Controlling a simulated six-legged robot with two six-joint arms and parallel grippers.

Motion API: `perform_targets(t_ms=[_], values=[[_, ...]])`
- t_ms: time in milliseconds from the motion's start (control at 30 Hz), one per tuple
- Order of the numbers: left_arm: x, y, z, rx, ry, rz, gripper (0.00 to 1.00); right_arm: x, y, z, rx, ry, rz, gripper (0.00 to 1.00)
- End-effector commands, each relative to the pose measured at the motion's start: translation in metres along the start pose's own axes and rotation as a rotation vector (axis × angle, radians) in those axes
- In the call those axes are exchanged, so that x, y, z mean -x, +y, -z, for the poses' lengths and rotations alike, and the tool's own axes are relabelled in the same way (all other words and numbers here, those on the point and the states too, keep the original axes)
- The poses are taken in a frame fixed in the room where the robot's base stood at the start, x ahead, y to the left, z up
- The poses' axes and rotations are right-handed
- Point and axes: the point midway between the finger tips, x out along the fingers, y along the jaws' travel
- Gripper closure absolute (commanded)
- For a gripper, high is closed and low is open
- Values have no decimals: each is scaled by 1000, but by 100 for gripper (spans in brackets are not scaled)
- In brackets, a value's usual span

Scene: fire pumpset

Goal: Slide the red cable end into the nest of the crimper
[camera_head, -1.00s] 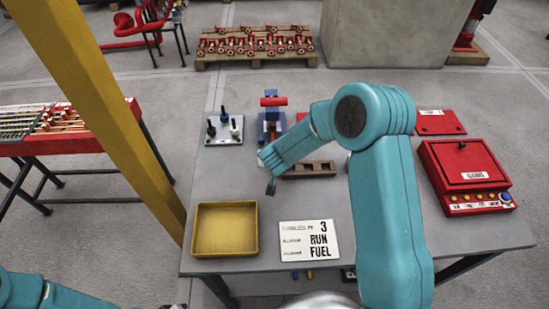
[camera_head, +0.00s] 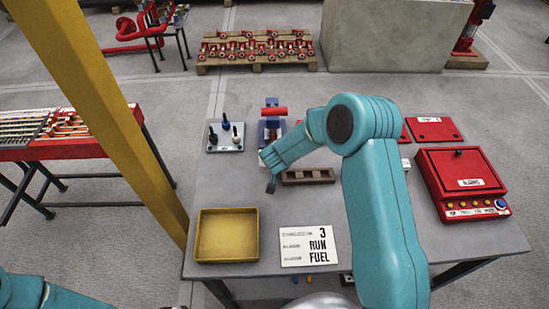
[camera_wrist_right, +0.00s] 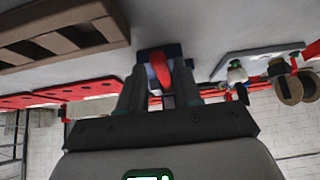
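The crimper (camera_head: 272,130) is a blue block with a horizontal red bar across its top, at the far side of the table. My left gripper is out of view.
The brown slotted rack (camera_head: 308,177) lies right of the gripper. A pale plate with several dark-topped pieces (camera_head: 225,137) stands left of the crimper. A yellow tray (camera_head: 198,238), a RUN FUEL sign (camera_head: 308,246) and a red box (camera_head: 462,186) are also on the table. A yellow post (camera_head: 105,120) stands at left.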

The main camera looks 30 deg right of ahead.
Motion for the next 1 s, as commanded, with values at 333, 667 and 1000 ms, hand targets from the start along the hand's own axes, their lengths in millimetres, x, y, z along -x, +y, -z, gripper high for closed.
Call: perform_targets(t_ms=[333,667,1000], values=[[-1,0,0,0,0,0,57,1,0,-1,0,-1,0,52],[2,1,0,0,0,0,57,64,-1,2,1,4,3,52],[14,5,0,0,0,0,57,144,0,1,2,2,2,52]])
